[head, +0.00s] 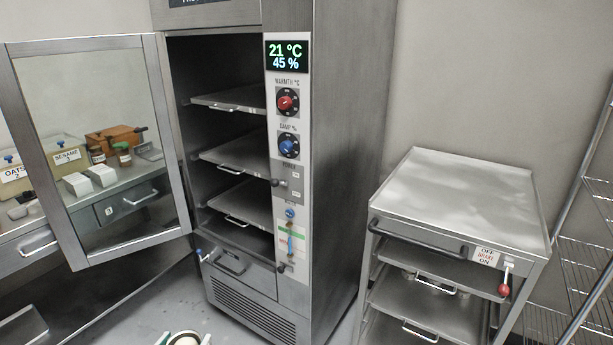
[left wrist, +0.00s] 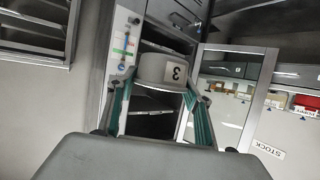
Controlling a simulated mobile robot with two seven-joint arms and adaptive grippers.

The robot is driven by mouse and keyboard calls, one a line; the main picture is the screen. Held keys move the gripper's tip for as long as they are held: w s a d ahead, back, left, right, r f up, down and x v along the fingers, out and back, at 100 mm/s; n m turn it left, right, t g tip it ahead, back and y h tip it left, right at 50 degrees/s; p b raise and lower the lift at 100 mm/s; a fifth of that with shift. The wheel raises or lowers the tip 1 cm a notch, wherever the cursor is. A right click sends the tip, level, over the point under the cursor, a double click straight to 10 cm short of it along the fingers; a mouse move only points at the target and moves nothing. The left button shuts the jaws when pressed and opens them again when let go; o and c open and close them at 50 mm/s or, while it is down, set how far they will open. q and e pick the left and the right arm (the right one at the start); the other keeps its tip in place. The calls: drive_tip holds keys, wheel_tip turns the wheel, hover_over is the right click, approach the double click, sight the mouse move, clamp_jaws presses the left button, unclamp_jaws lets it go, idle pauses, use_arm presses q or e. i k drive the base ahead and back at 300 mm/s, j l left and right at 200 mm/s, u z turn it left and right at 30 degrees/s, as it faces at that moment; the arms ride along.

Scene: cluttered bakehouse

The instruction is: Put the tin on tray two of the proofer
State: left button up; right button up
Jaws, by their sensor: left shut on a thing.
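My left gripper (left wrist: 163,88) is shut on a pale round tin (left wrist: 165,68) with a dark mark like a 3 on its side. In the head view only the tips of this gripper (head: 184,338) and the tin's top (head: 187,341) show at the bottom edge, in front of the proofer. The proofer (head: 335,150) stands with its glass door (head: 170,140) swung open to the left. Inside are several metal trays with front handles: an upper one (head: 238,96), a middle one (head: 245,150) and a lower one (head: 250,198). I cannot read tray numbers.
The open door (head: 92,255) frames the left side of the proofer's opening. A steel trolley (head: 455,190) with handled trays and a brake lever stands to the right, beside a wire rack (head: 590,260). A counter (head: 130,185) with boxes and jars shows through the door glass.

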sight(258, 160)
drive_tip(key=i+j+z, duration=0.7)
drive_tip(key=j, duration=0.3)
